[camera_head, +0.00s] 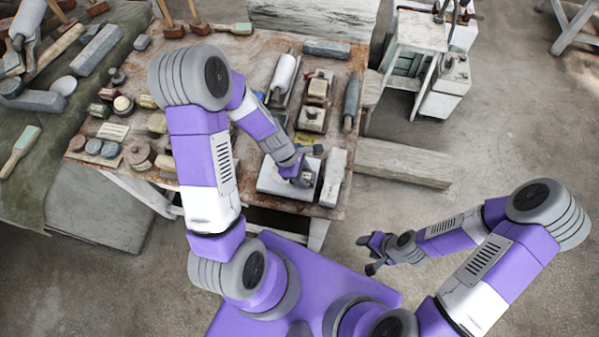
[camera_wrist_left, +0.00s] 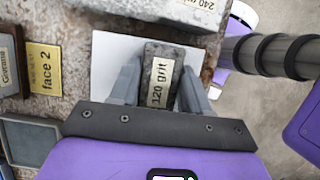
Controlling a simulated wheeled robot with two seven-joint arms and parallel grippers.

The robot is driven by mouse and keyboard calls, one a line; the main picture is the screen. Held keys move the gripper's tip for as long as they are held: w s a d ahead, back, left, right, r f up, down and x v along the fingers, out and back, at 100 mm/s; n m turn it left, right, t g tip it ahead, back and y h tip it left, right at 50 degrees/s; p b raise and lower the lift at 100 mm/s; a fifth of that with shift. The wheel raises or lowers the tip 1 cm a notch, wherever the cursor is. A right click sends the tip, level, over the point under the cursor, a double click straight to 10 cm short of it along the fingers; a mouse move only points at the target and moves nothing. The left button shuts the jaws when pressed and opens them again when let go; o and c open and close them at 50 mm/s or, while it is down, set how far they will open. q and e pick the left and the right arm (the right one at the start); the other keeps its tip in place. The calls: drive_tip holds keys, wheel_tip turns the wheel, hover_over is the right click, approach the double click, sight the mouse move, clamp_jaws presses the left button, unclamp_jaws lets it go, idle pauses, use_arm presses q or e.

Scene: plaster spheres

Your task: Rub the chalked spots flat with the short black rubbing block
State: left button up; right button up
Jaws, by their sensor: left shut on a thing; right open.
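My left gripper (camera_head: 306,176) is shut on a short dark block (camera_wrist_left: 162,75) with a "120 grit" label. In the left wrist view, the block sits between both fingers. It is over a white slab (camera_wrist_left: 110,58), which also shows in the head view (camera_head: 268,181) at the table's front edge. I cannot tell whether the block touches the slab. The gripper and block cover part of the slab, and I cannot make out chalked spots on it. My right gripper (camera_head: 374,254) is open and empty above the floor, right of the table.
A pale block (camera_head: 334,178) labelled "240 grit" in the left wrist view stands right of the slab. A yellow "face 2" plate (camera_wrist_left: 44,69) lies beyond the slab. Trays and tools crowd the wooden table (camera_head: 215,50). A grey-white cabinet (camera_head: 420,35) stands right.

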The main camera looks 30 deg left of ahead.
use_arm(q)
drive_tip(key=shift+w+d, duration=0.1)
drive_tip(key=shift+d, duration=0.15)
drive_tip(key=shift+s+a, duration=0.2)
drive_tip(key=shift+a, duration=0.55)
drive_tip(key=shift+s+a, duration=0.15)
drive_tip(key=shift+a, duration=0.55)
drive_tip(key=shift+s+a, duration=0.2)
drive_tip(key=shift+a, duration=0.55)
drive_tip(key=shift+w+d, duration=0.15)
drive_tip(key=shift+d, duration=0.45)
drive_tip(key=shift+w+d, duration=0.15)
drive_tip(key=shift+d, duration=0.4)
drive_tip(key=shift+w+d, duration=0.2)
drive_tip(key=shift+d, duration=0.85)
drive_tip(key=shift+s+a, duration=0.25)
drive_tip(key=shift+a, duration=0.85)
drive_tip(key=shift+s+a+f, duration=0.1)
drive_tip(key=shift+s+a, duration=0.05)
drive_tip(key=shift+a, duration=0.4)
drive_tip(key=shift+s+a, duration=0.1)
drive_tip(key=shift+a, duration=0.45)
